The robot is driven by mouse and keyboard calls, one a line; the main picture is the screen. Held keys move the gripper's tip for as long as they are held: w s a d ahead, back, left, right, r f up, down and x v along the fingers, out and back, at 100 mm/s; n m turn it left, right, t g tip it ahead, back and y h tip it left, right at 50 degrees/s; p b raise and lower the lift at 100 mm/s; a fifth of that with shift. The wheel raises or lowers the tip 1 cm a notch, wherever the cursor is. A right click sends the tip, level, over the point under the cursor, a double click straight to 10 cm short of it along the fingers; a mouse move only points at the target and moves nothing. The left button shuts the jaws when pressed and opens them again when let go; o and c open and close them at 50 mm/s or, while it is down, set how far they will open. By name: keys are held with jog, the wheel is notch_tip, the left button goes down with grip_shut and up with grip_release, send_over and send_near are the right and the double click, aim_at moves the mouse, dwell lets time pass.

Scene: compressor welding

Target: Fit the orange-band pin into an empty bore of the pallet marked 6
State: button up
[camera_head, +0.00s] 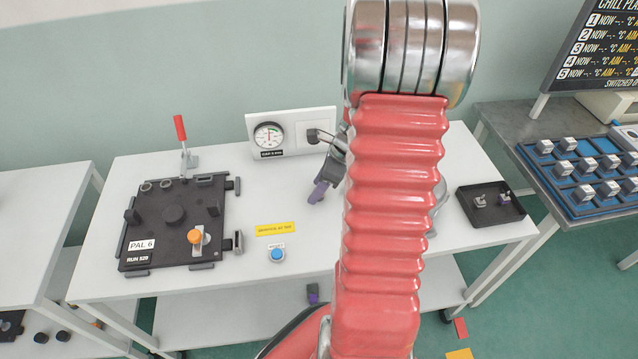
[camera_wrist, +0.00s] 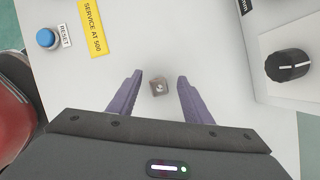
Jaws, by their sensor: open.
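The black pallet marked PAL 6 (camera_head: 150,262) lies on the left part of the white table in the head view. Ring-shaped openings (camera_head: 146,187) line its far edge; I cannot tell which bores are empty. An orange round-topped piece (camera_head: 194,237) sits on a metal plate at its front right. My gripper (camera_wrist: 159,78) is open, with purple fingers over the white table. A small squarish metal piece (camera_wrist: 159,88) shows between the fingers, apart from both. I see no orange band on it and cannot tell if it is the pin. In the head view my arm partly hides the gripper.
A gauge panel (camera_head: 290,130) stands at the table's back. A red-handled clamp (camera_head: 181,130) rises behind the pallet. A blue reset button (camera_head: 278,255) is right of the pallet. A black tray (camera_head: 490,222) with small parts lies at the table's right. A dark knob (camera_wrist: 288,65) shows in the wrist view.

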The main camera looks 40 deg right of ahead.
jog(key=c, duration=1.1)
jog(key=o, duration=0.5)
jog(key=shift+d+r, duration=0.1)
jog(key=shift+d, duration=0.05)
grip_shut()
jog(key=shift+c, duration=0.2)
grip_release()
grip_shut()
jog(key=shift+r, duration=0.45)
jog(key=shift+s+r, duration=0.1)
jog(key=shift+r, duration=1.6)
